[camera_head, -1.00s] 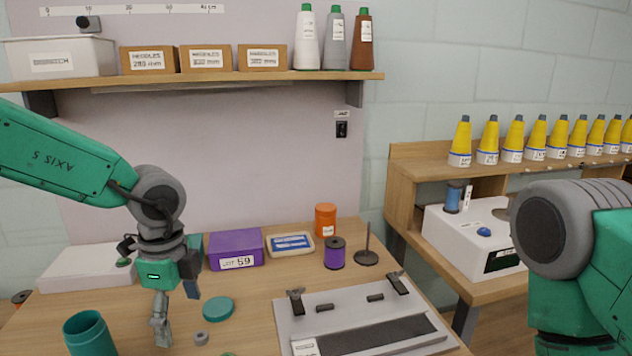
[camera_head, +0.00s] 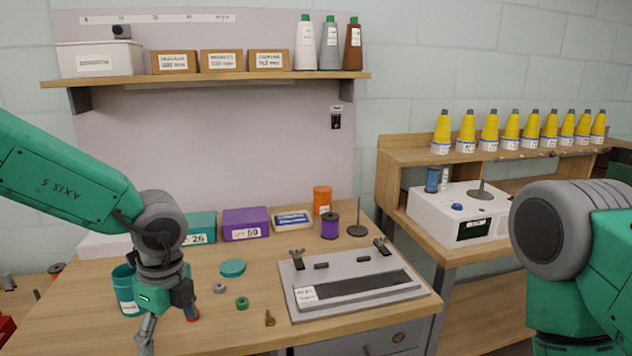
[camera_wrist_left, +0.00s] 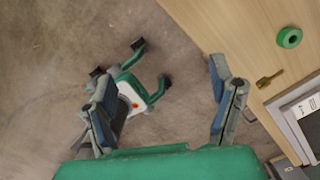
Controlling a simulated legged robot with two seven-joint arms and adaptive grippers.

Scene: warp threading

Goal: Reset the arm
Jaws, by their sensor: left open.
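My left gripper (camera_head: 168,327) hangs fingers-down at the left front part of the workbench (camera_head: 85,300) in the head view. In the left wrist view my left gripper (camera_wrist_left: 165,105) has its two blue-padded fingers wide apart.
A grey fixture plate (camera_head: 410,290) lies on the bench at right. A teal lid (camera_head: 233,267), green ring (camera_head: 242,303) and brass piece (camera_head: 270,318) lie loose. Purple box (camera_head: 246,224) and spool (camera_head: 330,227) stand behind. A white machine (camera_head: 430,213) is on the side table.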

